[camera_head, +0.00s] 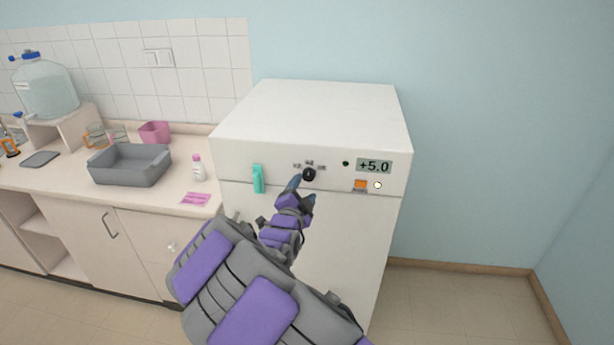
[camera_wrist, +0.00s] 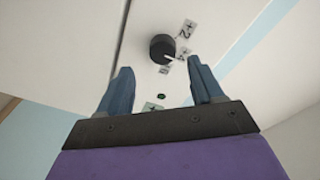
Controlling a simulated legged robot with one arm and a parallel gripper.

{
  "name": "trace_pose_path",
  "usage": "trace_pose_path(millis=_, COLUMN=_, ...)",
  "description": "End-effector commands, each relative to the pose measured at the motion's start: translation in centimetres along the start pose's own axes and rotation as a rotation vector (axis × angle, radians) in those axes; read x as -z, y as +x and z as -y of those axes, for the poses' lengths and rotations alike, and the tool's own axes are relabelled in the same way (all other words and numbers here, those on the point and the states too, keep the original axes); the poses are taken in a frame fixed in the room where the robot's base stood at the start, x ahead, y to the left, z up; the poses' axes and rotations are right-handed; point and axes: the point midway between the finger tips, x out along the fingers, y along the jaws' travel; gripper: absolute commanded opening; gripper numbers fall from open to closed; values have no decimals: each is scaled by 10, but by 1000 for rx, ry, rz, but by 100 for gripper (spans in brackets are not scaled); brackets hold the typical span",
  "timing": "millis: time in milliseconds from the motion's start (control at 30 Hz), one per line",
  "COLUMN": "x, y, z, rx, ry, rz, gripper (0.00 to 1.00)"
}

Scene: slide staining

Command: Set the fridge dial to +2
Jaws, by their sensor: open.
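The white fridge (camera_head: 310,120) stands against the blue wall. Its black round dial (camera_head: 309,174) is on the upper front panel, with small labels around it. The display (camera_head: 374,166) right of the dial reads +5.0. In the wrist view the dial (camera_wrist: 162,48) shows a white pointer mark towards the labels, and a label reading +2 (camera_wrist: 184,31) sits beside it. My gripper (camera_head: 303,190) is just below and in front of the dial. In the wrist view its two blue fingers (camera_wrist: 156,88) are apart, with the dial beyond them and nothing held between them.
A teal handle (camera_head: 258,178) is left of the dial. An orange switch (camera_head: 360,185) and a round light (camera_head: 378,185) are under the display. The counter at left holds a grey basin (camera_head: 130,166), a small bottle (camera_head: 197,168) and a pink packet (camera_head: 195,198).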

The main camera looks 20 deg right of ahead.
Motion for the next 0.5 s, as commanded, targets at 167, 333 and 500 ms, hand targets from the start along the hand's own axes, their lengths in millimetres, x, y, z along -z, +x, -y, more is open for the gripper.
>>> trace_pose_path(millis=167, x=2, y=24, z=4, rx=2, ry=-1, rz=-2, gripper=66)
trace_pose_path(millis=333, x=1, y=41, z=2, rx=1, ry=-3, rz=-2, gripper=66)
trace_pose_path(millis=500, x=0, y=50, z=2, rx=3, ry=-2, rz=-1, gripper=66)
